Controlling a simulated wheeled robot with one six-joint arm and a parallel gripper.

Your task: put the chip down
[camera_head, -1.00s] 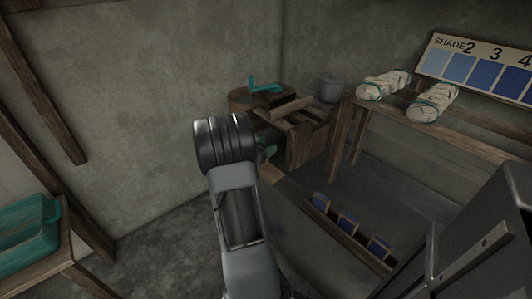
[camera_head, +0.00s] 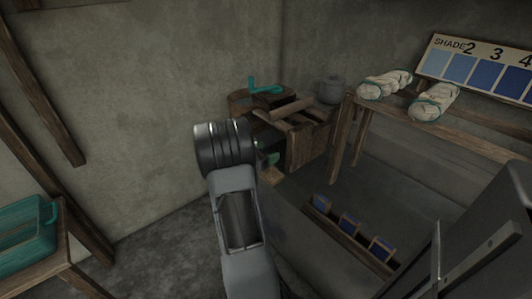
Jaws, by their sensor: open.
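Three blue chips with pale wooden edges, a near one (camera_head: 381,248), a middle one (camera_head: 349,221) and a far one (camera_head: 322,203), sit in a row in a narrow wooden rack (camera_head: 344,238) low at the centre right. My arm rises from the bottom centre and ends in a dark ringed wrist. The wrist hides my gripper, so I cannot see its fingers or whether a chip is near them. A small greenish shape shows just right of the wrist; I cannot tell what it is.
A wooden stand (camera_head: 306,145) with a teal tool (camera_head: 266,86) and a grey pot (camera_head: 331,90) is behind the wrist. A shelf (camera_head: 440,130) holds pale yarn bundles (camera_head: 434,101) below a shade board (camera_head: 477,70). A teal tub (camera_head: 25,238) stands at the left.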

